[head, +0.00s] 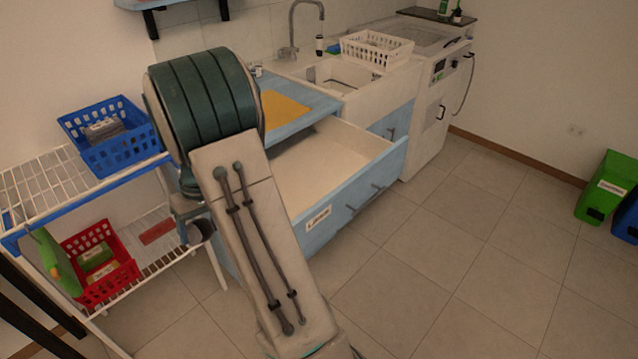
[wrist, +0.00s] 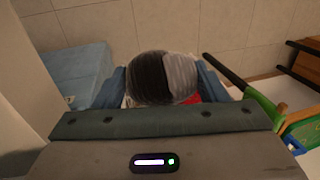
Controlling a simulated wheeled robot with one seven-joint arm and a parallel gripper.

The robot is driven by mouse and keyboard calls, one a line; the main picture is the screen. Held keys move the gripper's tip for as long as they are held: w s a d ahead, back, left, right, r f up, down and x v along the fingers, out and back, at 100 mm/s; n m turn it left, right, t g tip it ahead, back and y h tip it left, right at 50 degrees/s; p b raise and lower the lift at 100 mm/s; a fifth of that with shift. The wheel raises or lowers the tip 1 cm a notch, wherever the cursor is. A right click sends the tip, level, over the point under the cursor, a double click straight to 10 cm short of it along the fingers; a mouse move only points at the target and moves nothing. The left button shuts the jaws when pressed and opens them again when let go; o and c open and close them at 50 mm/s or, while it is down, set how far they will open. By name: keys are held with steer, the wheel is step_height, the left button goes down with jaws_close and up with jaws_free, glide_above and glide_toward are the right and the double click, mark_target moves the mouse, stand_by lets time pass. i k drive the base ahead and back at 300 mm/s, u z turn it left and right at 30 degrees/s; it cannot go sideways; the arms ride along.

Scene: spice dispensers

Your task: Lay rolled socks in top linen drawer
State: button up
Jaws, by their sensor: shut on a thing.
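A rolled sock pair (wrist: 150,78), dark on one side and grey striped on the other, sits between the blue fingers of my gripper (wrist: 162,84) in the wrist view. My gripper is shut on it.
A white wire rack at left holds a blue basket (head: 125,155) with a grey item and, lower, a red basket (head: 108,278) with packets. A yellow cloth (head: 283,108) lies on the counter. A white basket (head: 377,50) stands by the sink.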

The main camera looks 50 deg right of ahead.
mark_target(350, 166)
steer(key=k, duration=0.45)
steer(key=z, duration=2.75)
steer(key=i, duration=2.25)
steer(key=u, duration=2.85)
steer(key=i, duration=0.25)
steer(key=z, duration=0.05)
